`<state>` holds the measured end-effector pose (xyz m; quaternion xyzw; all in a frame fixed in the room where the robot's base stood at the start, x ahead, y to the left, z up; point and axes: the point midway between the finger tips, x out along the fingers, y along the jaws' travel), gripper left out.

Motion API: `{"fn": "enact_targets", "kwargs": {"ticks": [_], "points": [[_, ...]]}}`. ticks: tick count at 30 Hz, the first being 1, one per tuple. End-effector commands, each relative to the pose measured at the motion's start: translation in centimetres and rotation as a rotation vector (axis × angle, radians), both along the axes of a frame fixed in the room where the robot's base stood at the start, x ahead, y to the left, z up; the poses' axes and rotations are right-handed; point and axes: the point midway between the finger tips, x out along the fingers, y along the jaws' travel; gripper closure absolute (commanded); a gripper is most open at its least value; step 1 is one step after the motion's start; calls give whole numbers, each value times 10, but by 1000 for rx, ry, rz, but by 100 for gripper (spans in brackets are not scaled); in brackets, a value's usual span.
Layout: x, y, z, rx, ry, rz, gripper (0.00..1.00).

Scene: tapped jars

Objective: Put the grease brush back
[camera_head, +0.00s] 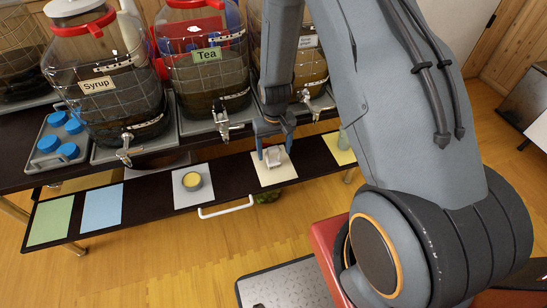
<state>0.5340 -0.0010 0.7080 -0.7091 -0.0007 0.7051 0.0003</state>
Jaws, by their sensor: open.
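I cannot make out a grease brush for certain. A small whitish-grey object (274,159) lies on a cream square (289,174) on the dark low shelf; its shape is too small to name. My gripper (275,147) points down over that square, its two fingers open on either side of the object. I cannot tell whether they touch it. A round tin with yellow content (192,181) sits on a pale grey square (181,201) to the left. A pale greenish object (344,139) stands on a yellow square (335,150) to the right, partly behind my arm.
Large tapped jars labelled Syrup (100,105) and Tea (208,80) stand behind the shelf (140,192), with taps (222,122) jutting forward. Blue lids (68,150) lie at left. Green (50,220) and blue (101,208) squares are empty. A white handle (226,208) sticks out in front.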

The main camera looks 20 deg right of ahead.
Motion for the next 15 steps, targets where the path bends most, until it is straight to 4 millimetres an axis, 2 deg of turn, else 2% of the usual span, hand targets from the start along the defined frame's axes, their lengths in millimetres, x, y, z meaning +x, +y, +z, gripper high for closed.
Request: {"fn": "enact_targets", "kwargs": {"ticks": [9,15], "points": [[1,0,48,0,-2,0,31],[0,0,64,0,0,0,31]]}}
